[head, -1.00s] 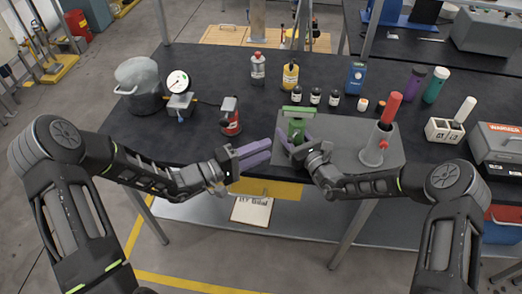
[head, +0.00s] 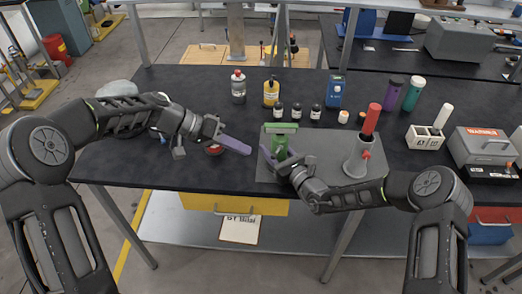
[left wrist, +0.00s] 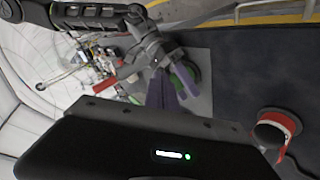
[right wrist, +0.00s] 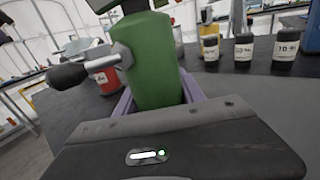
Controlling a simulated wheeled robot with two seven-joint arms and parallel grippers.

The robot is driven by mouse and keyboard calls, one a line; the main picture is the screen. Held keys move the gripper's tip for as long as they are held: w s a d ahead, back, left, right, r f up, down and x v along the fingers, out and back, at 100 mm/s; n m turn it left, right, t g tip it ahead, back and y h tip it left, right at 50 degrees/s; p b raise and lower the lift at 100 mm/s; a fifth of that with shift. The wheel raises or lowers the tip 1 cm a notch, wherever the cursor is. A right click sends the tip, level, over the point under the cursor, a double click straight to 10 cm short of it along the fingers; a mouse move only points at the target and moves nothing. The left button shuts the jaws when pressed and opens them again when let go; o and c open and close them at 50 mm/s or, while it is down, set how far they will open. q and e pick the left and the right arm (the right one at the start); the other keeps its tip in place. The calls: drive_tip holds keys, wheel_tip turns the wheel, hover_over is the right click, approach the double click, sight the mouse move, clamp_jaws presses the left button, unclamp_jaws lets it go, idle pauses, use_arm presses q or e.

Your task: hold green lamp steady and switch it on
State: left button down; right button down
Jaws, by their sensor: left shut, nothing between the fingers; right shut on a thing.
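The green lamp (head: 279,143) stands upright on a grey mat (head: 325,152) on the dark table. My right gripper (head: 277,160) is shut on its body from the front. In the right wrist view the green body (right wrist: 155,65) sits between the purple fingers, and a metal stem with a dark knob (right wrist: 72,74) sticks out to its left; its top is cut off. My left gripper (head: 243,148) is shut and empty, its purple fingers pointing toward the lamp from the left, with a gap between. It also shows in the left wrist view (left wrist: 158,92).
A grey stand with a red handle (head: 369,122) is right of the lamp. Bottles and small jars (head: 297,113) stand behind.

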use_arm(q)
drive_tip(key=w+a+r+m+y, duration=0.1)
drive_tip(key=w+a+r+y, duration=0.1)
drive_tip(key=w+a+y, duration=0.1)
drive_tip(key=shift+a+r+t+y, duration=0.3)
drive_tip(key=shift+a+r+t, duration=0.1)
drive_tip(key=shift+a, duration=0.3)
drive_tip(key=shift+w, duration=0.1)
drive_tip(key=d+f, duration=0.7)
drive_tip(key=d, duration=0.2)
drive_tip(key=shift+d, duration=0.4)
